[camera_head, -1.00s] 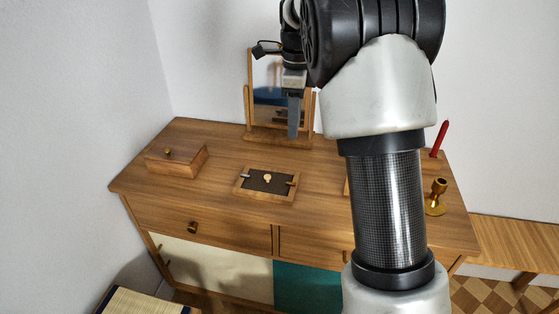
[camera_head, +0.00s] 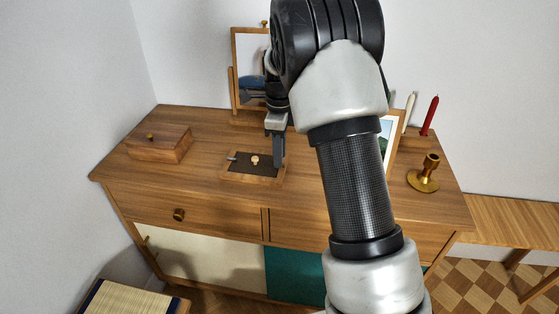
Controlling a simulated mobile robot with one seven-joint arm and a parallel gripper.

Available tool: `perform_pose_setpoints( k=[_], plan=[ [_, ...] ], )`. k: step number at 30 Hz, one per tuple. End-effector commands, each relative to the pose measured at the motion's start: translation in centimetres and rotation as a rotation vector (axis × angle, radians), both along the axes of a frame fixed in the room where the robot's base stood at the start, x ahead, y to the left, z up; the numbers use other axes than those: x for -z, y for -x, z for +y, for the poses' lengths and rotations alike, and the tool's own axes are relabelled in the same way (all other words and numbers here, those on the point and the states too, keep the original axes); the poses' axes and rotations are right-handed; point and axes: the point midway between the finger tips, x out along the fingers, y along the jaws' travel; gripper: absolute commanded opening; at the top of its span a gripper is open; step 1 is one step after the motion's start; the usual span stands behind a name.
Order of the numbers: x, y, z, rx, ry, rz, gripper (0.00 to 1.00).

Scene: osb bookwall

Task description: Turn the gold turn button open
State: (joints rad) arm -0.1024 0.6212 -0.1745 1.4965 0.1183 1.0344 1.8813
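A small wooden frame (camera_head: 227,173) with a dark panel (camera_head: 243,167) lies on the dresser top. A pale round knob (camera_head: 255,160) sits at the panel's middle. A silver turn button (camera_head: 232,156) is on the frame's left side. The gold turn button, a small brownish piece on the frame's right side in the earlier view, is not clearly seen now; my gripper covers that area. My gripper (camera_head: 279,164) points down at the frame's right side. Its fingers overlap in this view, so their opening does not show, and neither does any contact.
A wooden box (camera_head: 158,144) stands at the left and a mirror (camera_head: 233,85) behind. A picture frame (camera_head: 390,135), candles (camera_head: 429,116) and a brass candlestick (camera_head: 424,174) stand at the right. The dresser top (camera_head: 208,142) is clear between the box and the frame.

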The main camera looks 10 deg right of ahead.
Motion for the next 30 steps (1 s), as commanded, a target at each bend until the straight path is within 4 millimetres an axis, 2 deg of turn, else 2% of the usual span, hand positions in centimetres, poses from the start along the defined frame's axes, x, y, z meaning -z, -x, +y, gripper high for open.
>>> perform_pose_setpoints(
  k=[4,14,18,19,30],
  plan=[
    [1.28,0.02,0.0,0.0,0.0,0.001,0.27],
    [1.49,0.0,0.0,0.0,0.0,0.0,0.27],
    [1.48,0.0,0.0,0.0,0.0,0.0,0.03],
    [1.48,0.0,0.0,0.0,0.0,0.0,0.0],
    [1.35,0.02,0.01,-0.032,0.0,0.0,0.0]
  ],
)
